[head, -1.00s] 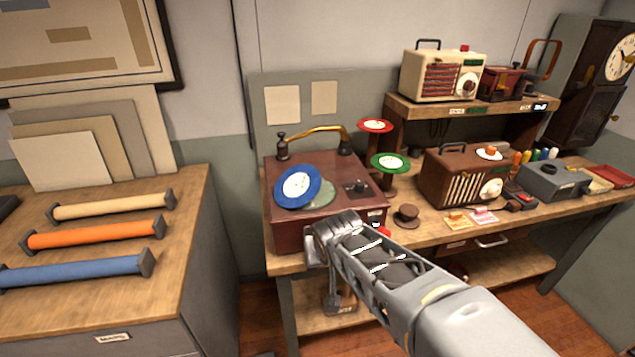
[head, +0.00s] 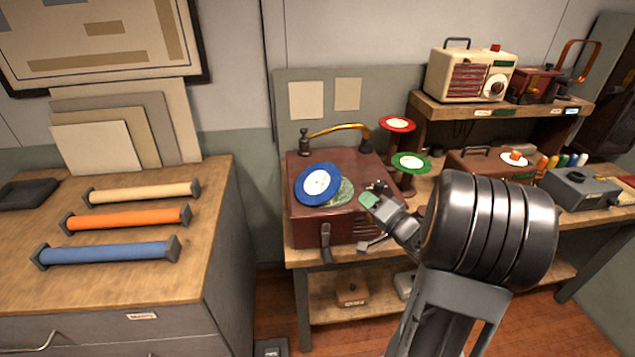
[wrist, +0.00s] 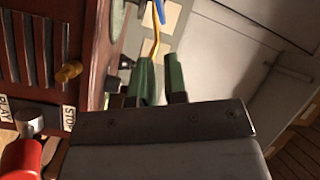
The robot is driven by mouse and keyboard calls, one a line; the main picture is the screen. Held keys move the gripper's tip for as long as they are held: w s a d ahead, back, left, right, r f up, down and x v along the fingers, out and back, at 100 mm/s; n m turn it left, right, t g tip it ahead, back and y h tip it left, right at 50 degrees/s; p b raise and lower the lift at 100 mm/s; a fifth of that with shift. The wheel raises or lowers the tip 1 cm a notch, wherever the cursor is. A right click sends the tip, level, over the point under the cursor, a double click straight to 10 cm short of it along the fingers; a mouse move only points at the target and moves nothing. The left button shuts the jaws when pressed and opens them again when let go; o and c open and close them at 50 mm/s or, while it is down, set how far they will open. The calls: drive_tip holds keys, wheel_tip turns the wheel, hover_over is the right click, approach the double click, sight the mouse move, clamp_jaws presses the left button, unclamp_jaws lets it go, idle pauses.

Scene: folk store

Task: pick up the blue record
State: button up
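The blue record (head: 307,197) has a white label and sits tilted on the greenish turntable (head: 341,195) of the reddish-brown record player (head: 305,228). My gripper (head: 370,200) is just right of the record, over the player's front right part, apart from the record. In the wrist view, the green fingertips of my gripper (wrist: 160,80) stand apart with an empty gap. A blue edge (wrist: 160,10), apparently the record, shows beyond them at the top. The brass tone arm (head: 338,130) stands behind the record. My forearm hides some of the bench.
Red (head: 397,124) and green (head: 410,162) records lie on stands at the player's right. A cream radio (head: 468,75) stands on the shelf behind. In the wrist view, a red knob (wrist: 22,160) and the player's front are close on the left. A cabinet (head: 150,300) stands at left.

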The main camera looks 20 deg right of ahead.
sight(339, 177)
drive_tip(key=x, duration=0.7)
drive_tip(key=shift+p, duration=0.35)
drive_tip(key=shift+p+x, duration=0.75)
drive_tip(key=shift+x, duration=1.9)
drive_tip(key=shift+a+r, duration=0.1)
drive_tip(key=shift+c, duration=0.2)
clamp_jaws()
drive_tip(key=shift+r, duration=0.1)
